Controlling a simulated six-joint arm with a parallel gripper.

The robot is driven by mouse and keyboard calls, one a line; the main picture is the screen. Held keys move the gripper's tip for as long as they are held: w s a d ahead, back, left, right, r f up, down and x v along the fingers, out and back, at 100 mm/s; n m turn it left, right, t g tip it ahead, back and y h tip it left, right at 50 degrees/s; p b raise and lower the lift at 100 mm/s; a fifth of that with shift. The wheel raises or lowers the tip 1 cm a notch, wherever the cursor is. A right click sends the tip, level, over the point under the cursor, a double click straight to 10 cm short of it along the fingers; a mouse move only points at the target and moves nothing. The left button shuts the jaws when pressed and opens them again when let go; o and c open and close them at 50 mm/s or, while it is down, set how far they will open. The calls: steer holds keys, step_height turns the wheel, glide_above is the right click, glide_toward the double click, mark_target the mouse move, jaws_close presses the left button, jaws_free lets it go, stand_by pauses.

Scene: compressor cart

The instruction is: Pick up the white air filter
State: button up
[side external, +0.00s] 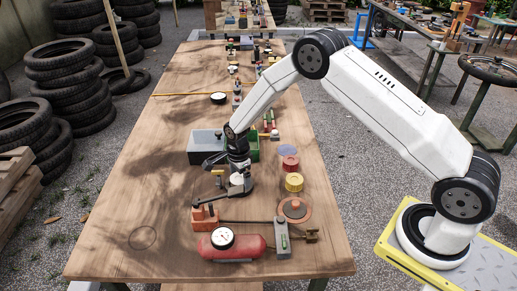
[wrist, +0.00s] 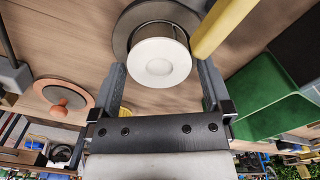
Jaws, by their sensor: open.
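The white air filter (wrist: 160,62) is a round white piece on a dark round base, seen from above in the wrist view. It lies between the two fingertips of my gripper (wrist: 162,72), which is open. Gaps show between the filter and both fingers, so it is not gripped. In the side view my gripper (side external: 238,174) points down low over the table. A small white part of the filter (side external: 236,179) shows there, mostly hidden by the gripper.
A yellow bar (wrist: 222,25) passes close to the right finger, with a green box (wrist: 268,95) beyond it. On the table (side external: 120,215) stand a red tank (side external: 240,252), an orange disc (side external: 295,209) and a yellow ring (side external: 294,182). The table's front left is mostly clear.

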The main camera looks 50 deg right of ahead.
steer(key=shift+f, duration=0.45)
steer(key=c, duration=1)
steer(key=shift+r, duration=0.15)
steer(key=shift+c, duration=0.2)
steer(key=shift+r, duration=0.75)
steer(key=s+r, duration=1.1)
steer(key=s, duration=0.3)
steer(key=shift+r, duration=0.15)
steer(key=shift+d, duration=0.1)
